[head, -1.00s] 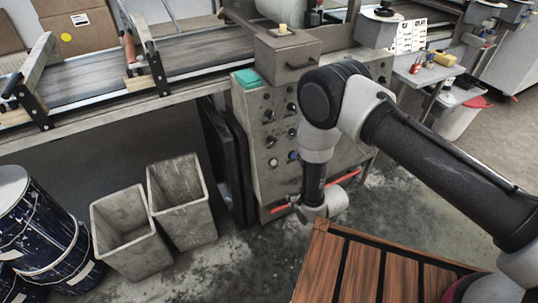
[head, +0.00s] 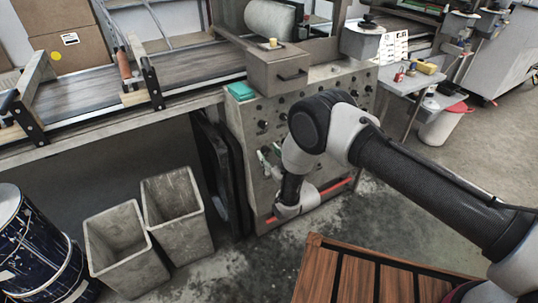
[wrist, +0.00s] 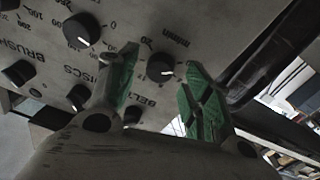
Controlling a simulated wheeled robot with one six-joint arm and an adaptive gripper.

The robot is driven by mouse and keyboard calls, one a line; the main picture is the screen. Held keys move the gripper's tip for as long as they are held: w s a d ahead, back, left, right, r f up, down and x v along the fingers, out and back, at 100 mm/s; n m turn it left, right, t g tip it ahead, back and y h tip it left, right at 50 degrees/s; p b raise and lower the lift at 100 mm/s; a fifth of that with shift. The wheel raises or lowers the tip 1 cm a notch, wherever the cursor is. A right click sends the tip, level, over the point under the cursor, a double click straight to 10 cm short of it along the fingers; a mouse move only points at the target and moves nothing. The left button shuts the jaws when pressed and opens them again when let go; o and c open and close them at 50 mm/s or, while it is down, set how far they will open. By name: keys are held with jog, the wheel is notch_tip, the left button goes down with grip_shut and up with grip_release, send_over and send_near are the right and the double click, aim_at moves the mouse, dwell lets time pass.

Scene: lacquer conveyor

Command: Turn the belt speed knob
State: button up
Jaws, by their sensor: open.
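The belt speed knob (wrist: 160,68) is a round black knob with a white pointer line. It sits on the grey control panel (wrist: 215,25) beside the printed words "m/min" and "BELT". My gripper (wrist: 161,61) is open, with one green-padded finger on each side of the knob in the wrist view. I cannot tell whether either finger touches the knob or the panel. In the head view my gripper (head: 270,160) is in front of the panel's lower knobs, and my arm hides part of the panel.
Other black knobs, including the discs knob (wrist: 82,30), are close by on the panel. A red bar (head: 335,188) runs along the panel's lower edge. Grey bins (head: 178,215) stand left of it. A slatted wooden surface (head: 310,270) is in front.

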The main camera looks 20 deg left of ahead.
jog(key=shift+w+a, duration=0.25)
jog(key=c, duration=1.1)
jog(key=shift+o, duration=0.2)
